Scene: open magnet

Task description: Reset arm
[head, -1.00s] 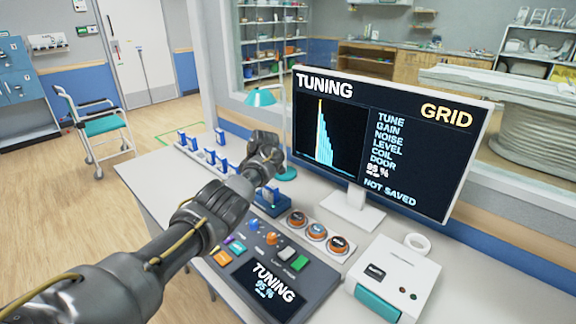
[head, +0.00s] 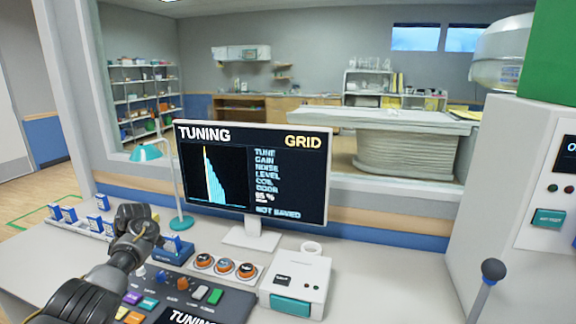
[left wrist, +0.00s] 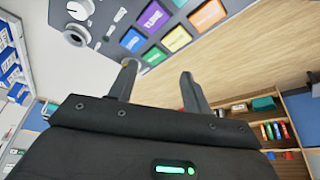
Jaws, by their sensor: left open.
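My left arm comes in from the lower left in the head view, its dark wrist end over the left side of the control console (head: 237,303). In the left wrist view my left gripper (left wrist: 158,75) is open, its two fingers apart with nothing between them. The console's coloured buttons (left wrist: 165,30) show beyond the fingers, with wood-coloured floor beside them. In the head view the fingertips are hard to make out. My right gripper is not in view.
A monitor (head: 253,175) reads "TUNING" and "NOT SAVED". At right are a dark-knobbed lever (head: 493,268) and a white cabinet (head: 520,170).

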